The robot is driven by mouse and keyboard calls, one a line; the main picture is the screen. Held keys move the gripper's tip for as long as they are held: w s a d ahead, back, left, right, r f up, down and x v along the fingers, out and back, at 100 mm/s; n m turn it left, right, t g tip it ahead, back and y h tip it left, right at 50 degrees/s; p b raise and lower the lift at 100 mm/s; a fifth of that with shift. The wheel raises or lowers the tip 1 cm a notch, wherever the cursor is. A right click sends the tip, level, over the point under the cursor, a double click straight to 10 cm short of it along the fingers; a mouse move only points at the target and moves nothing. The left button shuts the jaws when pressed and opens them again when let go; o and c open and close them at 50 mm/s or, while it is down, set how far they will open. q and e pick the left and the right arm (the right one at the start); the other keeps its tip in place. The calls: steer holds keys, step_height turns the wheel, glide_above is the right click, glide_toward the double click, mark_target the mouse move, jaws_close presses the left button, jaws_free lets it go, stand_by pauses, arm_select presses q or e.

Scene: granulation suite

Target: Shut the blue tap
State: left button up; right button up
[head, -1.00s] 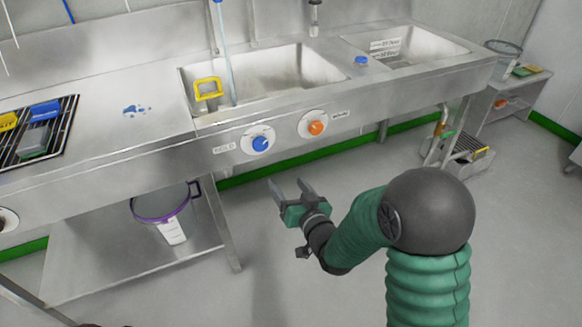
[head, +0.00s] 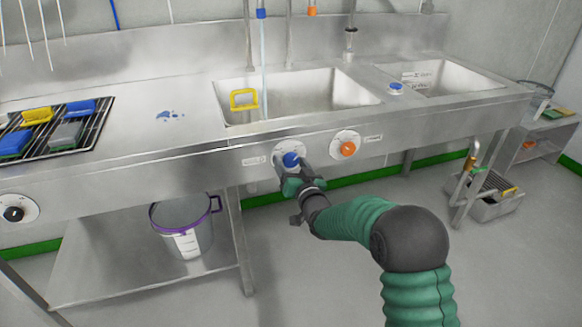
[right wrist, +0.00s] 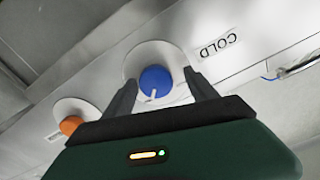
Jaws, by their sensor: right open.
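The blue tap (head: 291,159) is a round knob on a white disc on the sink's front panel, beside a label. In the right wrist view the blue knob (right wrist: 155,82) shows a white pointer mark, and the label reads COLD. My right gripper (head: 289,170) is at the blue knob; in the wrist view its open fingers (right wrist: 158,88) stand one on each side of it. Whether they touch it I cannot tell. A thin blue stream of water (head: 263,70) falls from a blue-marked spout into the left basin. My left gripper is not in view.
An orange knob (head: 348,149) sits just right of the blue one. A black knob (head: 14,213) is at the far left. A bucket with a purple rim (head: 182,228) stands on the lower shelf. The floor before the sink is clear.

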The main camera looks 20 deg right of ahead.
steer(key=shift+w, duration=0.15)
steer(key=shift+d, duration=0.55)
steer(key=shift+c, duration=0.8)
steer(key=shift+f, duration=0.1)
steer(key=shift+c, duration=1.1)
steer(key=shift+a, duration=0.3)
steer(key=c, duration=0.7)
steer(key=shift+c, duration=1.4)
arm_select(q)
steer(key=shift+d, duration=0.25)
arm_select(e)
steer(key=shift+d, duration=0.1)
steer(key=shift+c, duration=0.2)
